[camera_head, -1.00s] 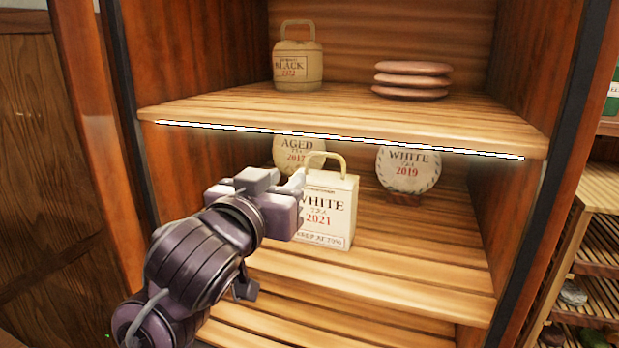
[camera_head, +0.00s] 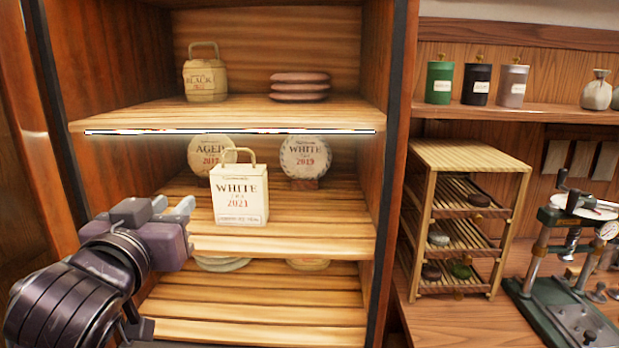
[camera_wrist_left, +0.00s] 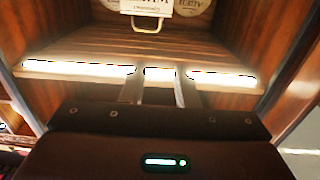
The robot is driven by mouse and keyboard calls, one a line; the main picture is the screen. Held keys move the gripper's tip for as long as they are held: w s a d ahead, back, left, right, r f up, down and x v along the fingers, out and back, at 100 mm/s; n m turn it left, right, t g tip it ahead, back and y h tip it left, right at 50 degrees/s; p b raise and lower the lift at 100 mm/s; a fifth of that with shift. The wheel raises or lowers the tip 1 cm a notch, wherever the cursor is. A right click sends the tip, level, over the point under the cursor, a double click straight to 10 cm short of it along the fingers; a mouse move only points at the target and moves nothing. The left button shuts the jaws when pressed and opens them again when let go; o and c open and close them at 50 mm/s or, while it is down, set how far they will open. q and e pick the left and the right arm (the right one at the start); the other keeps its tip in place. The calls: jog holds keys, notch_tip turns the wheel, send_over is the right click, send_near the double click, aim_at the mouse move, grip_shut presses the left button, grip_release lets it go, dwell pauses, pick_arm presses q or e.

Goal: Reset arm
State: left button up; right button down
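My left gripper (camera_head: 174,206) is in front of the cabinet, to the left of the cream "WHITE TEA 2021" box (camera_head: 239,194). It is empty, with its two fingers apart; in the left wrist view the gap between the fingers (camera_wrist_left: 160,90) also shows. The box stands upright on the middle shelf (camera_head: 330,215), its handle raised. The box handle also shows upside down at the top of the left wrist view (camera_wrist_left: 148,29), clear of the fingers. My right gripper is in neither view.
Round "AGED" (camera_head: 211,153) and "WHITE 2019" (camera_head: 305,155) cakes stand behind the box. The upper shelf (camera_head: 230,115) holds a "BLACK" package (camera_head: 205,78) and stacked cakes (camera_head: 300,87). A drawer rack (camera_head: 466,156) and a press (camera_head: 570,290) stand at the right.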

pick_arm(q)
jog(key=s+f+g, duration=0.2)
jog(key=f+g, duration=0.2)
jog(key=f, duration=0.9)
jog(key=s+f+g, duration=0.2)
jog(key=f+g, duration=0.2)
jog(key=f, duration=0.9)
jog(key=s+f+m+g, duration=0.2)
jog(key=s+f+g, duration=0.5)
jog(key=s+f, duration=0.85)
notch_tip(320, 180, down, 30)
jog(key=s+a+f+g, duration=0.1)
jog(key=s+a+f, duration=0.1)
jog(key=s+f, duration=0.7)
jog(key=s+a+f+g, duration=0.1)
jog(key=s+a+f, duration=0.1)
jog(key=s+f, duration=0.7)
jog(key=shift+s+f+y, duration=0.25)
jog(key=shift+s+y, duration=0.05)
jog(key=shift+s, duration=0.9)
